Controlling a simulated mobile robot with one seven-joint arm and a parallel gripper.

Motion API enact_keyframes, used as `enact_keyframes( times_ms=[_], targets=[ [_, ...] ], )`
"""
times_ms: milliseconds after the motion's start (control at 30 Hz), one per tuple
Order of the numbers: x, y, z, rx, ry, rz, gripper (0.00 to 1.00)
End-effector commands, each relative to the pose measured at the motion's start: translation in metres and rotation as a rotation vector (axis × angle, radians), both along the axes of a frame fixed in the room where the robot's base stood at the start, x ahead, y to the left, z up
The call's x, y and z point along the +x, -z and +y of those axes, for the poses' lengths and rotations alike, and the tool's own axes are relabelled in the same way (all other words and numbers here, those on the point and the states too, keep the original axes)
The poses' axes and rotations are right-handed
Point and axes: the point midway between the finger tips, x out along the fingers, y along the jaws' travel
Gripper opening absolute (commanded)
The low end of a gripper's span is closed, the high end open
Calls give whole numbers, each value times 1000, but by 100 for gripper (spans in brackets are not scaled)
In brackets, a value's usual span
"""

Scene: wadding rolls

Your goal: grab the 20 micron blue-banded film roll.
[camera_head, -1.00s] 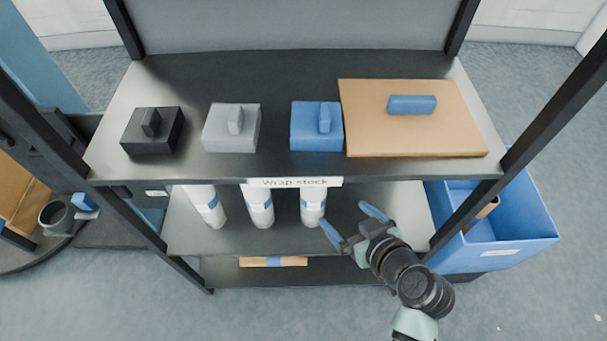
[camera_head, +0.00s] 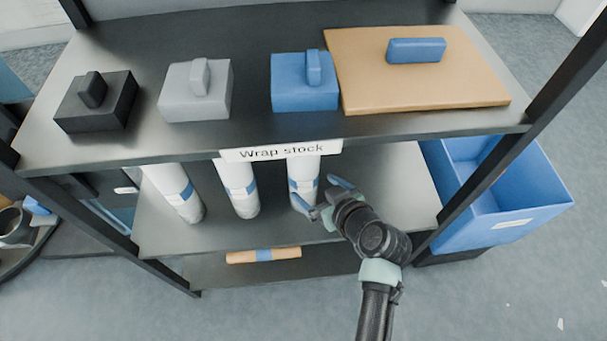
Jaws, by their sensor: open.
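My gripper (camera_head: 327,197) is open, with blue fingertips, at the lower right of the right roll. One fingertip overlaps the roll's lower front and the other is to its right. I cannot tell whether they touch it.
The upper shelf (camera_head: 250,130) overhangs the rolls, with a "Wrap stock" label (camera_head: 281,151) on its edge. Black (camera_head: 96,103), grey (camera_head: 196,93) and blue (camera_head: 304,85) handled blocks sit above. A brown blue-banded roll (camera_head: 264,255) lies below. A blue bin (camera_head: 503,200) stands right.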

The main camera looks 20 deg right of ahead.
Motion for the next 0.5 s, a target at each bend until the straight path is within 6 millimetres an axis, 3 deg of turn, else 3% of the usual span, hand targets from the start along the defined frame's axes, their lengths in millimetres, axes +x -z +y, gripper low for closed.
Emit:
enact_keyframes(
  times_ms=[233,500],
  targets=[
    [17,11,3,1,-1,0,100],
    [49,31,9,-1,-1,0,100]
  ],
)
